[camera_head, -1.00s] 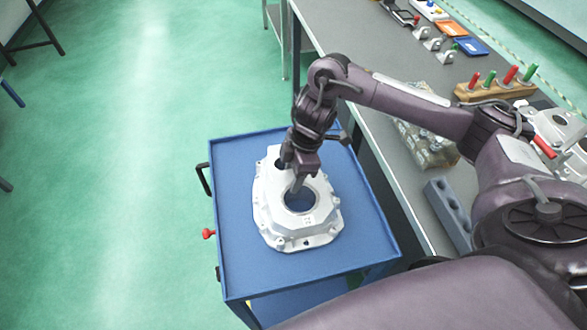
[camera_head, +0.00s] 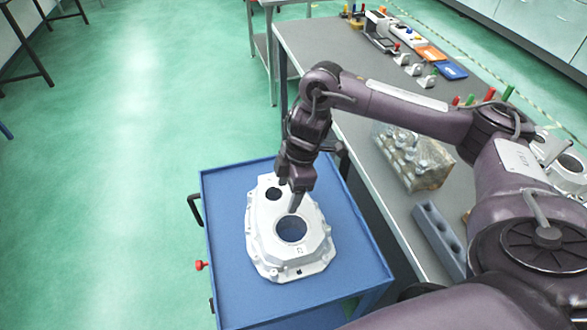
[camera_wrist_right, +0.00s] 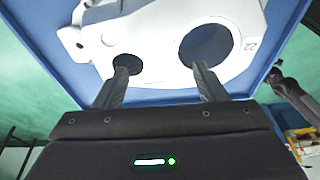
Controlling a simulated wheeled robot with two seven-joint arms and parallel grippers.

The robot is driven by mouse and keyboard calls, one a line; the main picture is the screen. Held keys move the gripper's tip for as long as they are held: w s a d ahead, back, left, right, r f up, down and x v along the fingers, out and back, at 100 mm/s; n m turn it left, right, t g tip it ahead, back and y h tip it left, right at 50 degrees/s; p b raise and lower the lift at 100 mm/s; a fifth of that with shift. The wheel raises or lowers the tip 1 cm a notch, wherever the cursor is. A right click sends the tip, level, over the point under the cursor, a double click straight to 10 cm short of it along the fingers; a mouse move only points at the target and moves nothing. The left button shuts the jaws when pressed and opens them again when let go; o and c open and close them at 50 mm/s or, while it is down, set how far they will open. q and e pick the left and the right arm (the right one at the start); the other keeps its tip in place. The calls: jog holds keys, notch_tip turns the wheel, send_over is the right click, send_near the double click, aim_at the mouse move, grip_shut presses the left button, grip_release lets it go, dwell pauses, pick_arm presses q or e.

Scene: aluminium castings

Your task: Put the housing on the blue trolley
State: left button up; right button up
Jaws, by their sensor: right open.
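The housing (camera_head: 262,240) is a silver-grey casting with a large round bore and a smaller hole. It lies flat on the top of the blue trolley (camera_head: 235,300), inside its raised rim. My right gripper (camera_head: 288,200) points down over the housing, open, with nothing held. In the right wrist view its two fingers (camera_wrist_right: 160,75) are spread, one in front of the small hole and one in front of the large bore of the housing (camera_wrist_right: 150,40). I cannot tell whether the tips clear the metal. My left gripper is not in view.
A grey workbench (camera_head: 350,140) stands right of the trolley, with a clear box of metal parts (camera_head: 415,160) and a grey block with round recesses (camera_head: 438,238). Orange and blue trays (camera_head: 450,71) lie farther back. Green floor (camera_head: 110,200) is open on the left.

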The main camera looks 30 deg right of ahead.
jog(key=p+v, duration=0.2)
jog(key=v, duration=0.4)
jog(key=shift+r, duration=0.4)
